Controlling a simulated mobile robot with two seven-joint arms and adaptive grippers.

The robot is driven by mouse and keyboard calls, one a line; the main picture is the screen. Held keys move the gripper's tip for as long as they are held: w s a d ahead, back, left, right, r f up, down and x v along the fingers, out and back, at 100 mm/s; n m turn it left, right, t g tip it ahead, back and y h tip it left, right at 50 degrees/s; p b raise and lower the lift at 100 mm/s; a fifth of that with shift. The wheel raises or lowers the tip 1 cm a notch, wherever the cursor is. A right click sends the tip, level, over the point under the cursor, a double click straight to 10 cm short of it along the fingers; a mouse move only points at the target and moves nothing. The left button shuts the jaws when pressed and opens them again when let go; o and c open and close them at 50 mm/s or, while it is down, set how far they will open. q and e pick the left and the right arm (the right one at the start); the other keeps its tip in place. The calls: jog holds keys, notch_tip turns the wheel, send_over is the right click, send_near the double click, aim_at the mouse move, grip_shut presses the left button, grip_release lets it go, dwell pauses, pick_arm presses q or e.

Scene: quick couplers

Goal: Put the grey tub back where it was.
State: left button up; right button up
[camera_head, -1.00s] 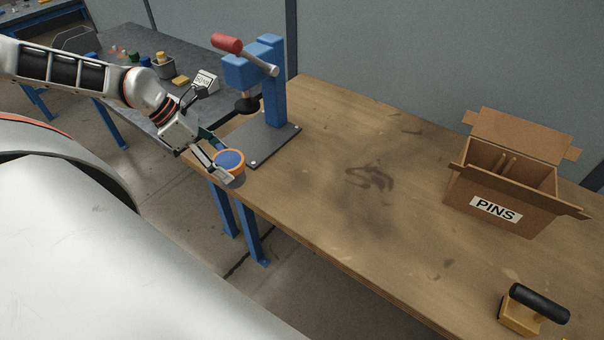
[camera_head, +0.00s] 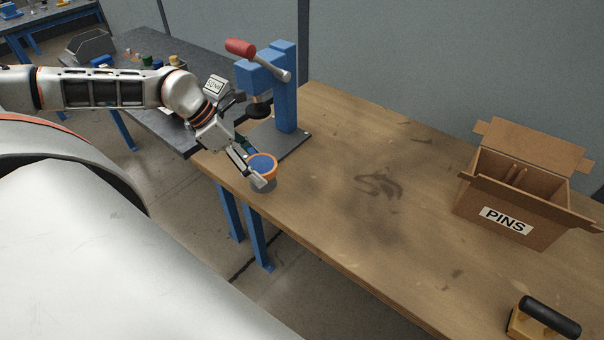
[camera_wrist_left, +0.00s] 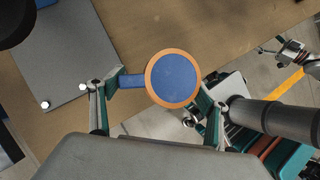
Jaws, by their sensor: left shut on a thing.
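The grey tub (camera_head: 262,186) has an orange rim and a blue round top. My left gripper (camera_head: 255,168) is shut on it, with the tub between its fingers near the wooden bench's front left edge, in front of the blue press. I cannot tell whether the tub's bottom touches the bench. In the left wrist view the tub's blue top (camera_wrist_left: 172,78) lies between the fingers of my left gripper (camera_wrist_left: 160,88), with a blue tab at the left finger. What seems to be my right gripper (camera_wrist_left: 290,48) is small at the far right there; its jaws are unclear.
The blue press (camera_head: 285,95) with a red handle stands on a dark plate (camera_head: 290,146) behind the tub. A cardboard PINS box (camera_head: 530,222) and a black-handled block (camera_head: 545,315) are at right. A grey table (camera_head: 150,115) holds small items. The wooden bench (camera_head: 340,170) is clear mid-way.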

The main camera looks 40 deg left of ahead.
aim_at(264, 161)
pick_arm(q)
jog(key=shift+w+d+f+b, duration=0.1)
jog(key=shift+w+d+b, duration=0.15)
jog(key=shift+d+b, duration=0.2)
jog(key=shift+w+d+f+b, duration=0.1)
jog(key=shift+w+d+b, duration=0.45)
jog(key=shift+b, duration=0.65)
jog(key=shift+w+d, duration=0.15)
jog(key=shift+d, duration=0.2)
jog(key=w+d+p, duration=0.1)
jog(key=d, duration=0.1)
jog(key=w+d+p, duration=0.3)
jog(key=d, duration=0.2)
jog(key=shift+w+r, duration=0.25)
jog(key=shift+w, duration=0.15)
jog(key=shift+f, duration=0.25)
notch_tip(264, 161, down, 3)
jog(key=shift+f+b, duration=0.1)
jog(key=shift+b, duration=0.45)
jog(key=shift+c, duration=1.3)
jog(key=shift+f, duration=0.1)
jog(key=o, duration=1.5)
pick_arm(e)
jog(key=shift+w+a+r, duration=0.4)
jog(key=shift+a+r, duration=0.1)
jog(key=shift+a, duration=0.3)
